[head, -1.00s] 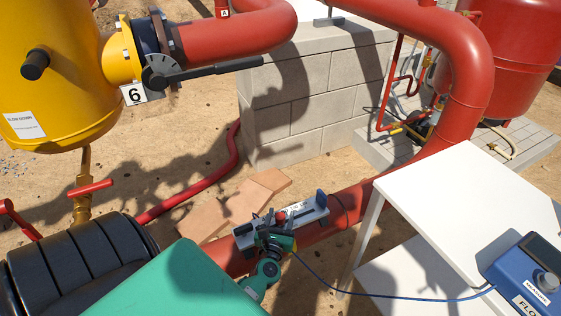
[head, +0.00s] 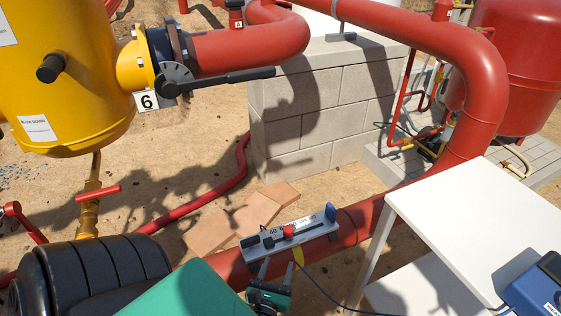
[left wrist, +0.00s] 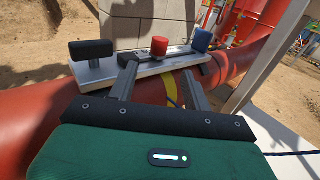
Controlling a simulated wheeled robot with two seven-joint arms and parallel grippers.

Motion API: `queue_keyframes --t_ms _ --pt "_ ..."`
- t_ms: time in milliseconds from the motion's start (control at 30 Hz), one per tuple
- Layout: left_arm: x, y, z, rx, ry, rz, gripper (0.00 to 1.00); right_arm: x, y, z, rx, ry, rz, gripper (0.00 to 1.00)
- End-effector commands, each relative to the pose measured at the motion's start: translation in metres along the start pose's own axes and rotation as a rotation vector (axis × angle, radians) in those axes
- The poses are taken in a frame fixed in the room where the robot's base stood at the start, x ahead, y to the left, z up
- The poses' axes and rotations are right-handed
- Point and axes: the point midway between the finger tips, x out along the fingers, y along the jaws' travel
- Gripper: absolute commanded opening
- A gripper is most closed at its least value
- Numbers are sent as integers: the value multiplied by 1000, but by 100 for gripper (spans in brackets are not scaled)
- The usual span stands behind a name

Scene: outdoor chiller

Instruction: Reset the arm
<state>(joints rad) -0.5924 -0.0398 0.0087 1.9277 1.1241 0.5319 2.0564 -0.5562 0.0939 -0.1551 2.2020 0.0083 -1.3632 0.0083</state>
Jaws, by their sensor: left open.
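My left gripper (head: 278,268) is green with dark fingers, in the lower middle of the head view. It is open, in front of a grey rail device (head: 291,233) that lies along the red pipe (head: 365,218). A yellow strap (left wrist: 171,90) shows between the fingers. My right gripper is not in view.
A white table (head: 485,230) stands at right with a blue meter box (head: 540,290) on its edge; a blue cable runs from it. A yellow vessel (head: 65,75) with a black valve lever (head: 225,77) is at upper left. A concrete block wall (head: 325,100) stands behind loose tiles (head: 243,217).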

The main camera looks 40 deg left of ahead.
Motion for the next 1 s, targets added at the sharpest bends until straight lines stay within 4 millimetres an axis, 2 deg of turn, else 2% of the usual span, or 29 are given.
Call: queue_keyframes --t_ms 133,733,867,1000 --pt "-6 0 0 0 -1 1 50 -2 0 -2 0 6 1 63" --pt "-5 -2 1 16 0 -12 50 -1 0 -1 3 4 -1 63" --pt "-4 -24 5 157 -2 -115 50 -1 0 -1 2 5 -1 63" --pt "-11 -71 8 502 -31 -351 50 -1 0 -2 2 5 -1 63"
